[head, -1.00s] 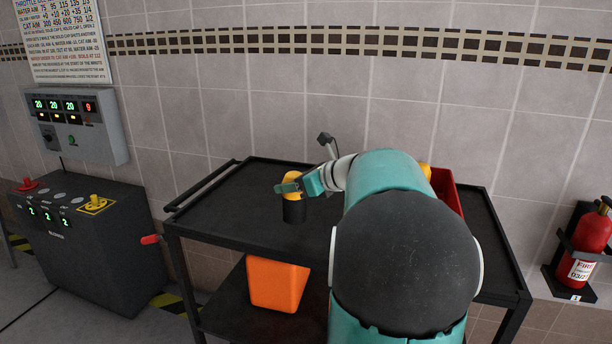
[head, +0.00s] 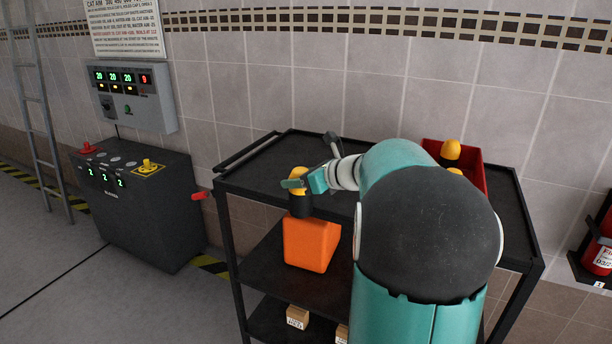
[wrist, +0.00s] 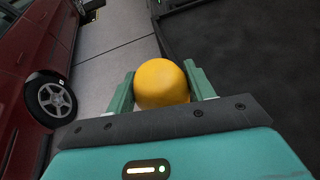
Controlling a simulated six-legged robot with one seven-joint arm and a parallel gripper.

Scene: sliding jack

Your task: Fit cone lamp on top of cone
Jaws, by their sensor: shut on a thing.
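The cone lamp (head: 300,205), a yellow dome on a black cylinder, is held roughly upright at the front left of the black cart. My gripper (head: 304,184) is shut on it, with the green fingers at either side of the yellow dome. In the wrist view the yellow dome of the cone lamp (wrist: 162,83) sits between the two fingertips of my gripper (wrist: 162,85). The lamp's black base is hidden there. I cannot make out a traffic cone in any view.
An orange tapered bin-like object (head: 308,247) is on the cart's lower shelf. A red bin (head: 475,166) with yellow-topped lamps (head: 450,150) stands on the cart top (head: 270,163). A dark control console (head: 150,215) is at left, with open floor before it. A red car (wrist: 35,60) shows in the wrist view.

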